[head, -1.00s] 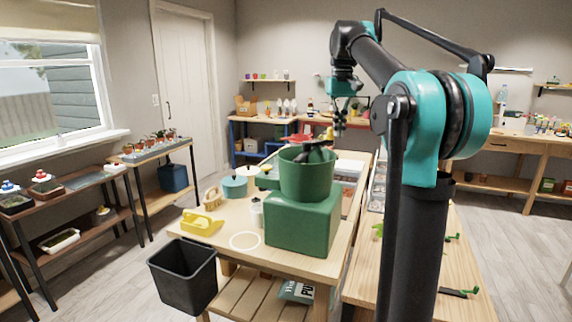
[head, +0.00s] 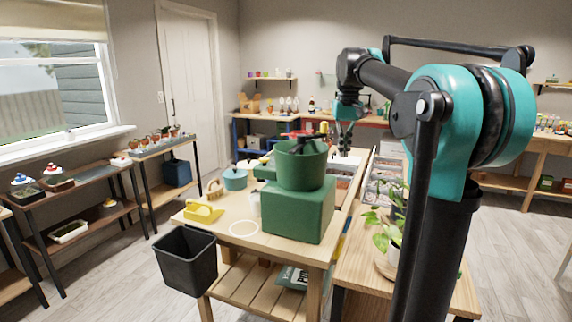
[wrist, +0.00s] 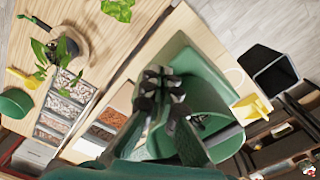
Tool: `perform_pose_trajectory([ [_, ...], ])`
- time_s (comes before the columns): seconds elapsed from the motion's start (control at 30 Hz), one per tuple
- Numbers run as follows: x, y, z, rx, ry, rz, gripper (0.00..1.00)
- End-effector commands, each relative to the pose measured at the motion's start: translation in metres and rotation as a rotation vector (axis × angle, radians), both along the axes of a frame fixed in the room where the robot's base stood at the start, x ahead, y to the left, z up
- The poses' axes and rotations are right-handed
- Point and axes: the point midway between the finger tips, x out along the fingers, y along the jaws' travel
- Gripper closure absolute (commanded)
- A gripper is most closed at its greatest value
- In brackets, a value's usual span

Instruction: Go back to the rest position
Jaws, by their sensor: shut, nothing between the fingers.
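My gripper (head: 344,141) hangs from my raised arm above the far right part of the potting table (head: 206,257), behind and to the right of the green bucket in the head view. Its fingers are shut with nothing between them, as the wrist view (wrist: 164,82) also shows. The green bucket (head: 300,170) stands on a green block (head: 299,212), with a dark object in its mouth that I cannot make out. In the wrist view the bucket (wrist: 222,115) lies just to the right of the fingers, and the gripper looks clear of it.
A leafy potted plant (head: 387,262) stands on the wooden bench at right, partly behind my arm. A yellow scoop (head: 204,213), a white ring (head: 243,228) and a teal pot (head: 235,180) are on the table. A black bin (head: 187,262) hangs at its left. Floor at left is clear.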

Motion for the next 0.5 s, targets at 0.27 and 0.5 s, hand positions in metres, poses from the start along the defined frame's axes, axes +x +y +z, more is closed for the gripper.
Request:
perform_pose_trajectory([
  [0.27, -0.035, -0.003, -0.088, 0.004, -0.072, -0.025, 1.0],
  [0.5, -0.108, -0.007, -0.202, 0.011, -0.166, -0.059, 1.0],
])
